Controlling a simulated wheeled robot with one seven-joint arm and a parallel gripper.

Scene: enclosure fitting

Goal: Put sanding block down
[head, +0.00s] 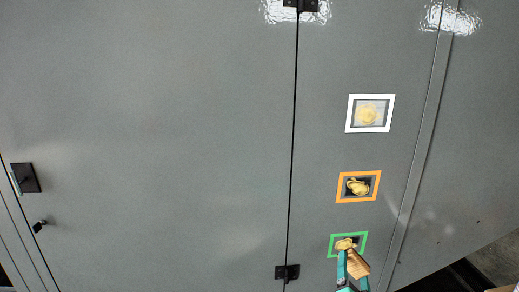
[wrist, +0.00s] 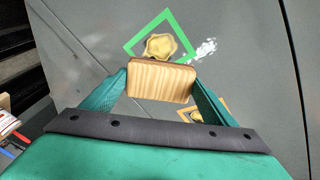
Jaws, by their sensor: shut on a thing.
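The sanding block is a wooden block with pale grain (wrist: 160,82); it also shows at the bottom of the head view (head: 358,265). My gripper (wrist: 161,88), with green fingers, is shut on it, one finger at each side. In the head view my gripper (head: 353,274) is at the bottom right, just below a green-framed square. The block is in front of the grey cabinet face, near a lumpy yellowish patch (wrist: 160,46) inside the green frame (wrist: 133,49). I cannot tell whether the block touches the face.
The grey cabinet (head: 150,130) fills most of the view. Above the green frame (head: 332,246) are an orange frame (head: 340,188) and a white frame (head: 349,115), each around a yellowish lump. Black hinges and a latch (head: 25,178) stick out. Several colourful items (wrist: 10,125) lie at the wrist view's left edge.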

